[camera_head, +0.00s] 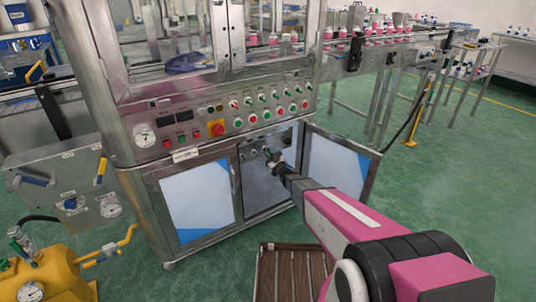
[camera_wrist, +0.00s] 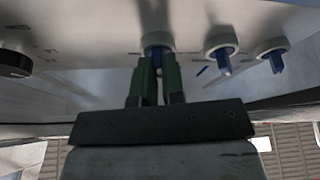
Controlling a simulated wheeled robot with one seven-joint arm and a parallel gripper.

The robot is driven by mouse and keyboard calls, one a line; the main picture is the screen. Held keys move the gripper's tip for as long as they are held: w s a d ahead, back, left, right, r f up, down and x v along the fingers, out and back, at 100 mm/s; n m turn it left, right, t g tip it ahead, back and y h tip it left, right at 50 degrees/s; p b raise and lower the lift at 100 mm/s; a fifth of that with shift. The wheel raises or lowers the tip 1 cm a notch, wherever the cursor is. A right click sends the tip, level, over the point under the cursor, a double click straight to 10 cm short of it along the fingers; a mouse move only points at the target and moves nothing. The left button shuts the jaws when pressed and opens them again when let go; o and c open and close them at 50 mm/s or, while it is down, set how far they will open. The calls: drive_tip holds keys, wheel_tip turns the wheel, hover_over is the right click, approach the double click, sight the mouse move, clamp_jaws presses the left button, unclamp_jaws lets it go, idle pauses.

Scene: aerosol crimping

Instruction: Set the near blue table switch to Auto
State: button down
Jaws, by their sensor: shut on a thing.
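My gripper (camera_wrist: 157,72) is at the inner panel in the wrist view, its two green fingers shut on a blue table switch (camera_wrist: 155,42). The switch has a pale round collar; its knob is mostly hidden between the fingertips, so its setting cannot be read. Two more blue switches (camera_wrist: 222,52) and (camera_wrist: 272,52) sit to its right, apart from the fingers. In the head view my gripper (camera_head: 271,157) reaches into the open lower cabinet and touches or nearly touches the control panel (camera_head: 262,185). The switches are too small to tell apart there.
A black knob (camera_wrist: 14,62) is at the left of the panel. A slatted wooden platform (camera_head: 290,275) lies on the floor; a yellow machine (camera_head: 55,270) stands at left.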

drive_tip(key=n+g+y, duration=0.1)
drive_tip(key=n, duration=0.3)
drive_tip(key=n+g, duration=0.2)
drive_tip(key=n, duration=0.2)
drive_tip(key=shift+d+g+y, duration=0.1)
drive_tip(key=shift+g+y, duration=0.2)
drive_tip(key=shift+y, duration=0.1)
drive_tip(key=c, duration=1.2)
unclamp_jaws()
drive_tip(key=v, duration=1)
drive_tip(key=shift+s+d+f, duration=0.1)
drive_tip(key=shift+s+d, duration=0.1)
drive_tip(key=shift+d, duration=0.1)
